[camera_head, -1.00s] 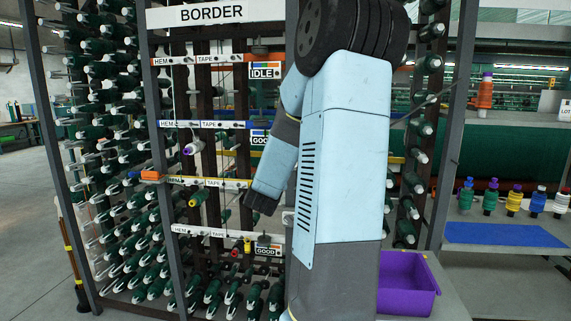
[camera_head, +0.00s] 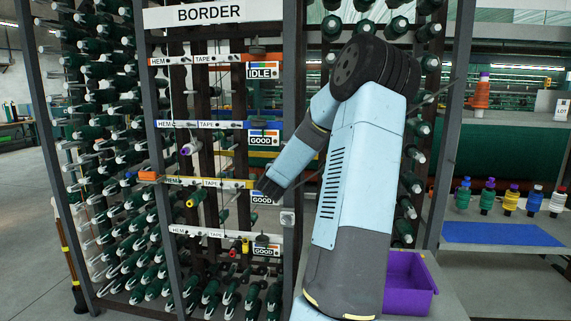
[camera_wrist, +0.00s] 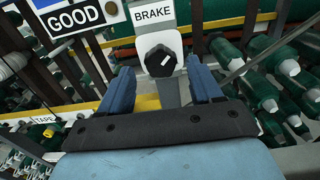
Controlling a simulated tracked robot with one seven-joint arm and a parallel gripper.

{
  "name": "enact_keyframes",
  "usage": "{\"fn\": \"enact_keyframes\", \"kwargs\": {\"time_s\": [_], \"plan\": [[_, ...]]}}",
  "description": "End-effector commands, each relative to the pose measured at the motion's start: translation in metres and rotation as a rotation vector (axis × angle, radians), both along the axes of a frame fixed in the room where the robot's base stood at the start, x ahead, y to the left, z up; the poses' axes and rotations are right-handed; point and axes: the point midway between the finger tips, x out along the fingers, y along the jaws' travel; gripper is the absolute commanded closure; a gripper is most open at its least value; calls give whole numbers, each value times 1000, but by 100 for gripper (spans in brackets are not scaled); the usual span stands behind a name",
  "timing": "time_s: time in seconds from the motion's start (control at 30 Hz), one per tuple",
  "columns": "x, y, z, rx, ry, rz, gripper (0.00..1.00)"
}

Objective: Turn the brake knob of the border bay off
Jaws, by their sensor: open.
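The brake knob (camera_wrist: 160,62) is black with a short white mark, slightly tilted. It sits on a pale plate on a grey post, under a BRAKE label (camera_wrist: 152,13). My gripper (camera_wrist: 159,66) is open, its two blue fingers on either side of the knob in the wrist view. I cannot tell how far the fingertips are from it, and no contact shows. In the head view my gripper (camera_head: 268,188) is in front of the border bay, below the BORDER sign (camera_head: 208,14). The knob is not clearly visible there.
A GOOD sign (camera_wrist: 78,18) is close to the knob's upper left. Yarn cones (camera_wrist: 265,95) crowd the right side of the wrist view. A purple bin (camera_head: 410,285) stands beside my arm, and coloured spools (camera_head: 511,198) stand at the right.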

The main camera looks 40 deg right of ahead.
Motion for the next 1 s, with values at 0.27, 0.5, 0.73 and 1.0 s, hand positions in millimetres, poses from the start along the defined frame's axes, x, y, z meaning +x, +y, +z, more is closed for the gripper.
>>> {"fn": "enact_keyframes", "kwargs": {"time_s": [0.27,0.5,0.73,1.0], "plan": [[19,-22,0,1,1,-1,36],[22,-25,0,-1,1,0,36],[22,-24,0,-1,1,1,44],[22,-24,0,-1,1,1,70]]}}
